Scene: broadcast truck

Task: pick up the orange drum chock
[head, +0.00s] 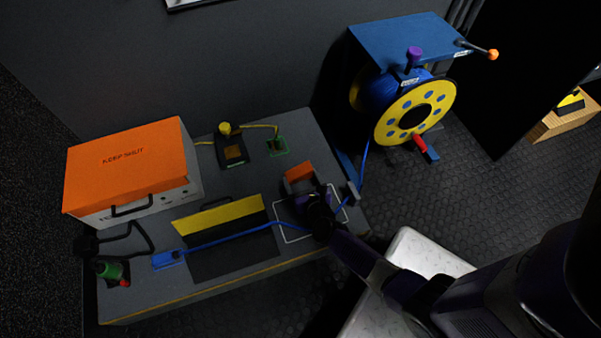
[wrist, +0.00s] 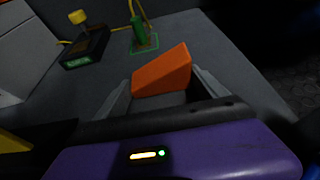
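The orange drum chock (head: 299,172) is a wedge on the grey bench top, just beyond my gripper in the head view. In the wrist view the chock (wrist: 162,72) sits between the ends of the two grey fingers, one on each side. The chock's lower part is partly hidden.
An orange-lidded case (head: 130,165) stands at the bench's left. A black box with a yellow knob (head: 232,148) and a green plug (head: 278,146) lie behind the chock. A blue cable (head: 225,238) crosses the bench to the yellow cable drum (head: 430,98).

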